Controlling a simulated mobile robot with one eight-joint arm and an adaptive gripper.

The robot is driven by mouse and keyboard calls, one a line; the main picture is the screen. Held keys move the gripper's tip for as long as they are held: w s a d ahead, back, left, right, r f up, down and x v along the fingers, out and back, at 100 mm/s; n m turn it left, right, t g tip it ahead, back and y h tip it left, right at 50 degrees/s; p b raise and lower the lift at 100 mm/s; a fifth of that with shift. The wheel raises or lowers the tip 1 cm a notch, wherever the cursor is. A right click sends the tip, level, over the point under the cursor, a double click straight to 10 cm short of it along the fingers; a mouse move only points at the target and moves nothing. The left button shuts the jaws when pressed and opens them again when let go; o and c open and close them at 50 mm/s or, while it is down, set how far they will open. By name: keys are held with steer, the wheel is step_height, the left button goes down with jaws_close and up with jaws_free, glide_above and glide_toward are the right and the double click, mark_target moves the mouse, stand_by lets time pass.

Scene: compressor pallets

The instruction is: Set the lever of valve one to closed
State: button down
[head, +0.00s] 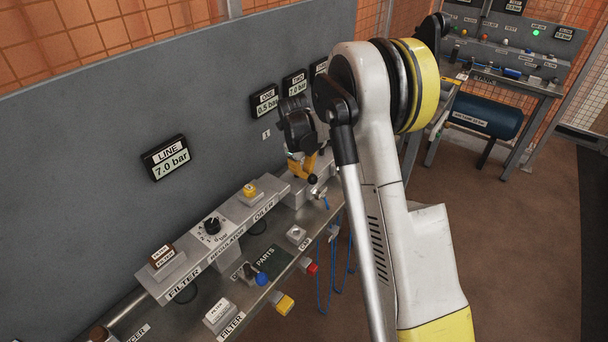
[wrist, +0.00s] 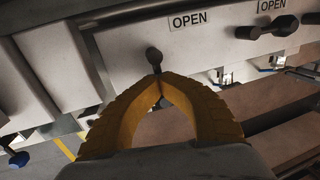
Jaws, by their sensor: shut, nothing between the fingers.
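My gripper (head: 304,176) is at the manifold on the bench, below the display marked ONE (head: 265,101). In the wrist view its yellow fingers (wrist: 159,79) meet at the tips and hold nothing. A dark lever with a round knob (wrist: 154,56) is right at the fingertips, below and left of an OPEN label (wrist: 190,21); I cannot tell whether they touch. No number shows on this lever. A second dark lever (wrist: 268,28) lies roughly sideways below another OPEN label (wrist: 271,6). In the head view my gripper and arm hide most of the valve area.
The LINE display (head: 166,158) reads 7.0 bar. The filter (head: 161,257), regulator knob (head: 212,226) and oiler (head: 250,190) stand left of my gripper. Blue hoses (head: 322,270) hang at the bench's front edge. Another bench (head: 510,65) with a blue tank (head: 485,117) stands behind.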

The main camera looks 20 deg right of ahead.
steer(key=shift+s+d+f, duration=0.1)
steer(key=shift+s+d, duration=0.15)
steer(key=shift+s, duration=0.05)
